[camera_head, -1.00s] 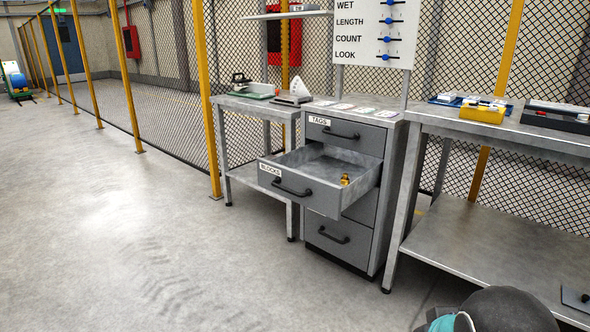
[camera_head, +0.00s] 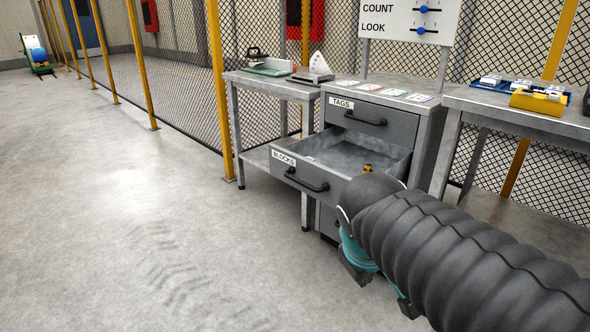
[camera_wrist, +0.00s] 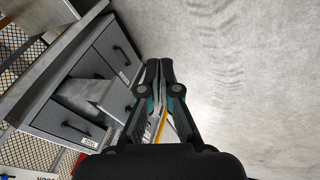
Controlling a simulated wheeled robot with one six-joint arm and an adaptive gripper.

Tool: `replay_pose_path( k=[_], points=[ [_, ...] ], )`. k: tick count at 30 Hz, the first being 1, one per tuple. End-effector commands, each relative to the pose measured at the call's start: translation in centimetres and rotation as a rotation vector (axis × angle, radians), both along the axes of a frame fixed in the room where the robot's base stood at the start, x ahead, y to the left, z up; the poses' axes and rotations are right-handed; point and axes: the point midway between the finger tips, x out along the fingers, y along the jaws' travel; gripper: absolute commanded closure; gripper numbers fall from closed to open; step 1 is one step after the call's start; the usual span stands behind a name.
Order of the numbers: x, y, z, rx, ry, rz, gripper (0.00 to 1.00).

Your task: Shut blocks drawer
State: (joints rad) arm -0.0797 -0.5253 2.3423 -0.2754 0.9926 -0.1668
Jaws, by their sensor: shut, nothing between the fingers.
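The blocks drawer (camera_head: 291,172), a grey metal drawer labelled BLOCKS with a black bar handle (camera_head: 306,181), stands pulled out of the grey cabinet (camera_head: 425,138). A small brass-coloured thing (camera_head: 368,168) shows inside it, partly hidden by my arm. The tags drawer (camera_head: 371,118) above it is shut.
A metal bench (camera_head: 270,89) with tools stands left of the cabinet. Another bench (camera_head: 470,100) with a yellow box (camera_head: 537,102) stands at right. A yellow-post mesh fence (camera_head: 220,90) runs behind. Floor (camera_head: 130,230) in front and left is clear.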

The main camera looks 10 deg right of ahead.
Motion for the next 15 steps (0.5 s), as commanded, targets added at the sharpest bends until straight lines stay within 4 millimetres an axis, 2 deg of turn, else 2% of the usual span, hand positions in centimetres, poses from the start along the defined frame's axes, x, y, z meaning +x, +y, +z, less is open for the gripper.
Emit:
replay_pose_path(
  k=[1,7,11,15],
  points=[
    [1.6,-0.5,-0.5,-0.075,0.043,0.060,1.00],
    [8.1,-2.0,-0.3,-0.393,0.201,0.309,1.00],
    [12.9,-2.1,-0.2,-0.601,0.303,0.463,1.00],
    [18.3,-1.2,-0.4,-0.830,0.414,0.617,1.00]
  ],
)
